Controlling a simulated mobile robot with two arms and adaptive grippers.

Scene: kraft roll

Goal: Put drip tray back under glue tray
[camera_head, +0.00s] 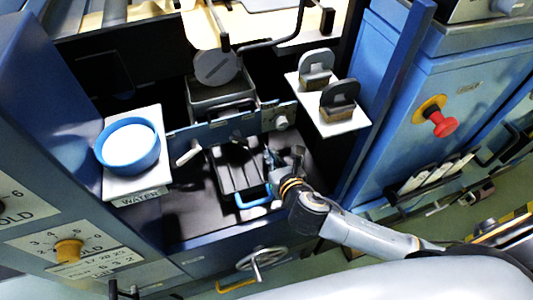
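A dark tray with raised ribs and a blue handle, which looks like the drip tray (232,178), sits low in the machine's recess. A dark open box under a grey round disc looks like the glue tray (222,102); it is higher and further back, behind a blue crossbar. My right gripper (272,160) comes in from the lower right and is at the right side of the ribbed tray, close to the blue handle (252,201). Its fingers are small and dark here, so I cannot tell whether they are open or touch the tray. My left gripper is not in view.
A blue bowl (128,146) stands on a white plate marked WATER at left. Two dark holders stand on a white plate (341,124) at right. The blue crossbar (230,122) spans the recess. A handwheel (262,262) is in front. A red knob (441,125) juts from the right cabinet.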

